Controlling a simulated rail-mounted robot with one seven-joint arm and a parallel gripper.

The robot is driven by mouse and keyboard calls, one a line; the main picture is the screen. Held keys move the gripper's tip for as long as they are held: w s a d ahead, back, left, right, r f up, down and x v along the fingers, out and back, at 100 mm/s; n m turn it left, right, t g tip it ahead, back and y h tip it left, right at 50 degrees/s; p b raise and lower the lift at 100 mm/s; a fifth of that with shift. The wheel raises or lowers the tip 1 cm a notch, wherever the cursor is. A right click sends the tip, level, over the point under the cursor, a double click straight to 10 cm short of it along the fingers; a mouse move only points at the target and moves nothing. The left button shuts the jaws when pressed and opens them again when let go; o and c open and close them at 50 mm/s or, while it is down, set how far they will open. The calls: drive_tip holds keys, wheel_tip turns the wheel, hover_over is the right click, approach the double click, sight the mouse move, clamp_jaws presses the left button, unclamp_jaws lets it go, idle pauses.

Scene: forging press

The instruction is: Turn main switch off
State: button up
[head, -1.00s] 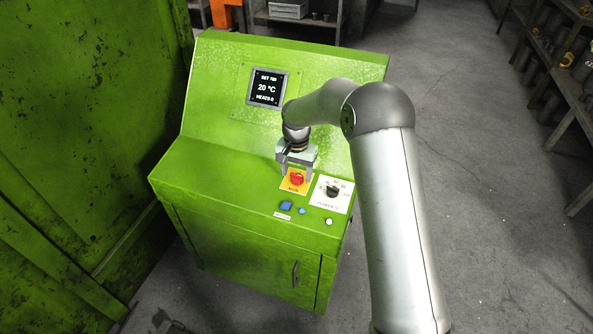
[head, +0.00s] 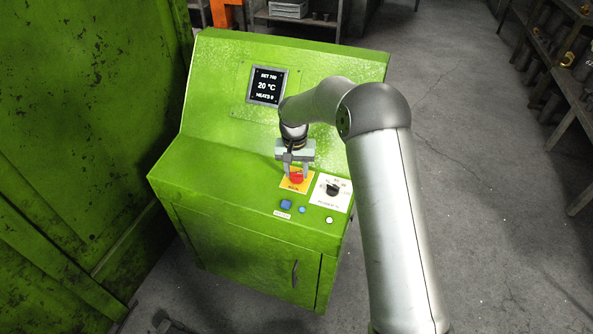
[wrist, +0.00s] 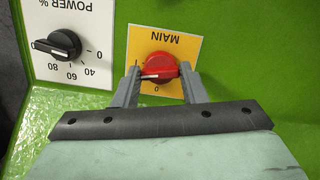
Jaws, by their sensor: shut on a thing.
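The main switch is a red rotary knob (wrist: 159,66) on a yellow plate (wrist: 188,47) marked MAIN, with a 0 mark on it. In the wrist view its pale pointer line lies nearly level across the knob. In the head view the knob (head: 296,178) sits on the sloped top of the green control cabinet (head: 215,180). My gripper (wrist: 159,73) has one finger on each side of the red knob and is shut on it. The gripper (head: 297,174) also shows in the head view, reaching down onto the knob from behind.
A black POWER % knob (wrist: 64,44) on a white plate is close beside the yellow plate. A blue button (head: 286,205) and smaller buttons are in front. A display (head: 267,87) reads 20 °C. A green machine wall (head: 80,150) stands at the left.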

drive_tip(key=n, duration=0.3)
drive_tip(key=shift+n+h+b, duration=0.3)
drive_tip(key=shift+b, duration=0.05)
drive_tip(key=n, duration=0.3)
drive_tip(key=shift+a+n+h, duration=0.1)
drive_tip(key=shift+n+h, duration=0.2)
drive_tip(key=n, duration=0.4)
drive_tip(key=shift+t+b, duration=0.3)
drive_tip(key=shift+b, duration=0.1)
drive_tip(key=shift+s+n+t+h, duration=0.1)
drive_tip(key=shift+n+t+h, duration=0.25)
drive_tip(key=shift+n, duration=1.55)
drive_tip(key=o, duration=1)
drive_tip(key=v, duration=1.7)
drive_tip(key=shift+r+b, duration=0.2)
drive_tip(key=shift+b, duration=0.1)
